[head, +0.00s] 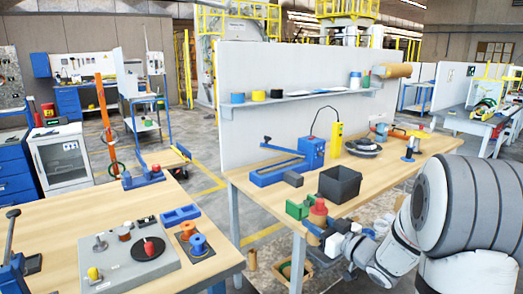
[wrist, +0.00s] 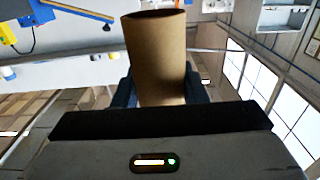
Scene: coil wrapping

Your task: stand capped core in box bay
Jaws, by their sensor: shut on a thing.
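A brown cardboard core (wrist: 158,55) is held between the dark fingers of my gripper (wrist: 160,92) in the wrist view. Its far end shows an open rim with a dark inside; its other end is hidden behind the gripper body. In the head view, my gripper (head: 328,233) is at the front edge of the middle bench. A brown core (head: 318,219) with a red top (head: 319,204) shows there beside the fingers and appears to be the held one. A cardboard box (head: 290,278) is low down under the bench, partly hidden; its bays cannot be made out.
A black bin (head: 340,184), a green block (head: 297,209) and a blue tool (head: 285,168) are on the middle bench (head: 245,186) near my gripper. A brown cylinder (head: 252,259) stands low beside the bench leg. The left bench (head: 110,215) carries a grey fixture plate.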

